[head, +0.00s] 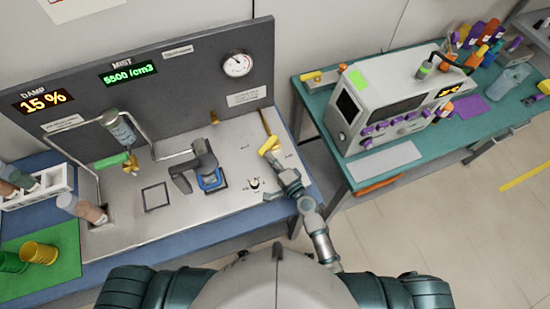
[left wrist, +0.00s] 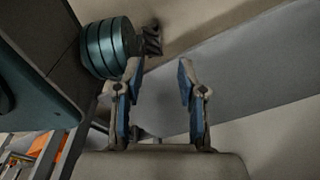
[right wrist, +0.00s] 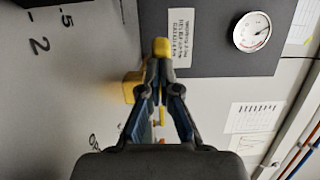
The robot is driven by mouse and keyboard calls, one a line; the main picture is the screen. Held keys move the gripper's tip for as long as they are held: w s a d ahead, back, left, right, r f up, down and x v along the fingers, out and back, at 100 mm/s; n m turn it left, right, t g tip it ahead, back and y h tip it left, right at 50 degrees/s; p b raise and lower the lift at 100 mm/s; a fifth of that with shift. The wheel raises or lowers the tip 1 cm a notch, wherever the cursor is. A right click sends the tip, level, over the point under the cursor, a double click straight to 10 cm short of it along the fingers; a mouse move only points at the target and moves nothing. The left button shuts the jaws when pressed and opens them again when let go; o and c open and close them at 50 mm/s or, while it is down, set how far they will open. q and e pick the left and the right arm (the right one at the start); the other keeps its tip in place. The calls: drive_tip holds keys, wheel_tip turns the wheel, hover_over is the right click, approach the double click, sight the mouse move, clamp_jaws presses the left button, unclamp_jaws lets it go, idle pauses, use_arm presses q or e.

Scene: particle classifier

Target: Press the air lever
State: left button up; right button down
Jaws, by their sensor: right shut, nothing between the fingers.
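The air lever (head: 264,122) is a thin, yellow-brown bar with a bright yellow end, on the right side of the grey panel bench. In the right wrist view its yellow part (right wrist: 132,87) shows left of and behind the fingers, and a yellow tip (right wrist: 162,47) shows just beyond them. My right gripper (head: 273,157) is shut and empty, with its fingertips (right wrist: 157,66) close to the lever's yellow end. I cannot tell whether they touch. My left gripper (left wrist: 160,68) is open and empty, away from the bench; it is not visible in the head view.
A pressure gauge (head: 237,64) is on the upright panel behind the lever. A black-and-blue device (head: 198,168) stands left of the lever. A tube rack (head: 40,188) is at the far left. A green table (head: 395,162) with a grey instrument (head: 390,95) stands to the right.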

sight(258, 152)
drive_tip(key=shift+w+a, duration=0.2)
drive_tip(key=shift+a, duration=0.4)
drive_tip(key=shift+w+a, duration=0.25)
drive_tip(key=shift+a, duration=0.3)
drive_tip(key=shift+w+a, duration=0.1)
drive_tip(key=shift+a, duration=0.25)
drive_tip(key=shift+w+a, duration=0.1)
drive_tip(key=shift+a, duration=0.2)
drive_tip(key=shift+w+a, duration=0.2)
drive_tip(key=shift+a, duration=0.25)
use_arm(q)
drive_tip(key=shift+s+d, duration=0.25)
drive_tip(key=shift+s, duration=0.25)
use_arm(e)
drive_tip(key=shift+w+d+r, duration=0.1)
drive_tip(key=shift+d, duration=0.05)
use_arm(q)
drive_tip(key=shift+w+d, duration=0.1)
